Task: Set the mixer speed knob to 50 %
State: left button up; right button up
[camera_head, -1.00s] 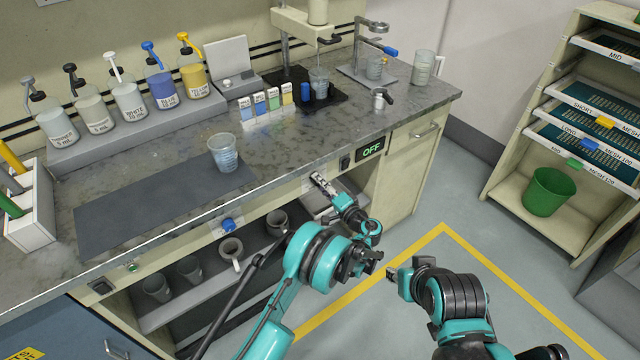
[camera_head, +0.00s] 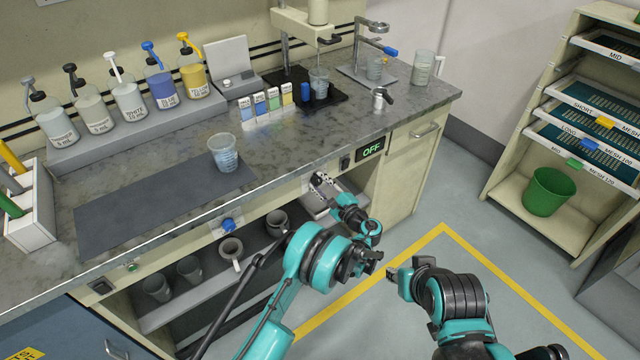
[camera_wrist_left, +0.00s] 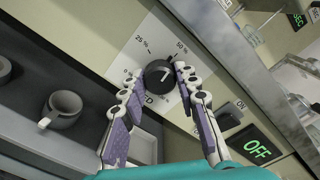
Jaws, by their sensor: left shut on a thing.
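The mixer speed knob (camera_wrist_left: 160,76) is a round black dial with a white mark, on a white scale plate (camera_wrist_left: 147,42) printed with 25 % and 50 %. The mark appears to point up and right, toward the 50 % side; its exact reading is too small to tell. My left gripper (camera_wrist_left: 161,73) is shut on the knob, one fingertip on each side. In the head view my left gripper (camera_head: 322,186) reaches under the counter's front edge and hides the knob.
A green OFF display (camera_head: 370,149) and a rocker switch (camera_wrist_left: 232,113) sit right of the knob. Grey mugs (camera_head: 231,250) stand on the shelf below left. The countertop edge overhangs above. A beaker (camera_head: 223,152) stands on the dark mat.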

pick_arm(q)
jog(key=shift+m, duration=0.6)
jog(key=o, duration=1.2)
jog(key=shift+c, duration=0.2)
jog(key=v, duration=0.7)
jog(key=shift+s+d, duration=0.15)
jog(key=shift+d, duration=0.05)
